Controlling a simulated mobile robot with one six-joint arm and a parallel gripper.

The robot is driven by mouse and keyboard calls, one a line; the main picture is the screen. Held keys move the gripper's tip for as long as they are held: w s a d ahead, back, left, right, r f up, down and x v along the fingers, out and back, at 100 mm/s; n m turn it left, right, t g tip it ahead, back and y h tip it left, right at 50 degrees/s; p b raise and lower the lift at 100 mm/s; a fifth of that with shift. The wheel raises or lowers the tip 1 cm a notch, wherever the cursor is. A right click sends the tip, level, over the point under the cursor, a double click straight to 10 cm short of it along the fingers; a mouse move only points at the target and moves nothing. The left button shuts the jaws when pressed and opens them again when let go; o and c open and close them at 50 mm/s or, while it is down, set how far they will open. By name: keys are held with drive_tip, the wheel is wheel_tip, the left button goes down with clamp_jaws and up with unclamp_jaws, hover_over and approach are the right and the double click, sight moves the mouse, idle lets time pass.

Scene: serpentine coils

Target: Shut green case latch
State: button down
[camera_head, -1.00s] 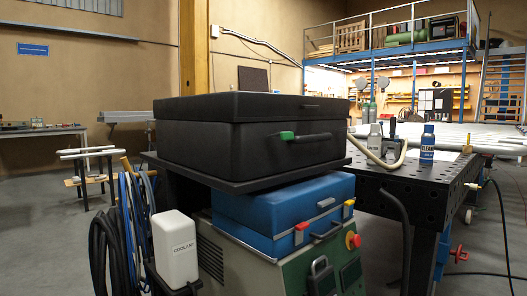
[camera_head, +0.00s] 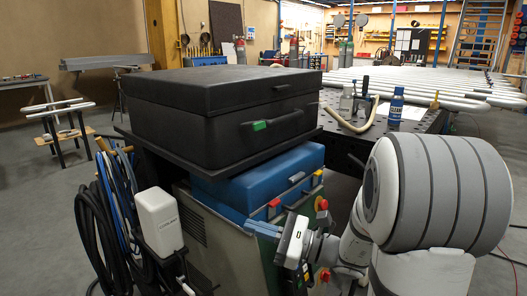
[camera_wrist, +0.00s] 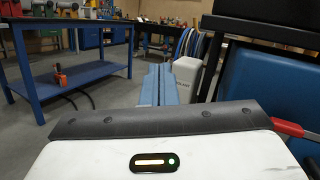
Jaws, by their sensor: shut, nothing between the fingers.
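A black case (camera_head: 215,118) with its lid down lies on a dark shelf above the blue case. Its green latch (camera_head: 259,126) is on the front face at the left end of the dark handle (camera_head: 280,118). I cannot tell whether the latch is fastened. My gripper (camera_head: 262,229) is below and in front of the latch, apart from it, near the blue case's lower front. Its blue-grey fingers (camera_wrist: 157,85) are together and empty in the wrist view. The green latch does not show in the wrist view.
The blue case (camera_head: 235,190) has a red latch (camera_head: 274,203) and a yellow latch (camera_head: 318,173); it also shows close at right in the wrist view (camera_wrist: 262,88). A white coolant bottle (camera_head: 159,221) and hanging hoses (camera_head: 92,240) are left. A perforated table (camera_head: 425,121) stands right.

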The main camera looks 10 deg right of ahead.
sight(253, 127)
drive_tip(key=w+d+r+m+t+h+p, duration=0.1)
drive_tip(key=w+d+r+m+t, duration=0.1)
drive_tip(key=d+t, duration=0.3)
drive_tip(key=w+d+r+m+t+h+p, duration=0.1)
drive_tip(key=w+d+r+m+t+h, duration=0.1)
drive_tip(key=d+r+m+t, duration=0.2)
drive_tip(key=shift+w+d+r+m+t, duration=0.2)
drive_tip(key=shift+d+m+t, duration=0.3)
drive_tip(key=shift+d+m, duration=0.45)
drive_tip(key=shift+w, duration=0.15)
drive_tip(key=s+d+r+x, duration=0.1)
drive_tip(key=r+x, duration=0.1)
drive_tip(key=x, duration=1)
drive_tip(key=shift+w+a+r, duration=0.25)
drive_tip(key=shift+r+h, duration=0.1)
drive_tip(key=shift+h, duration=0.2)
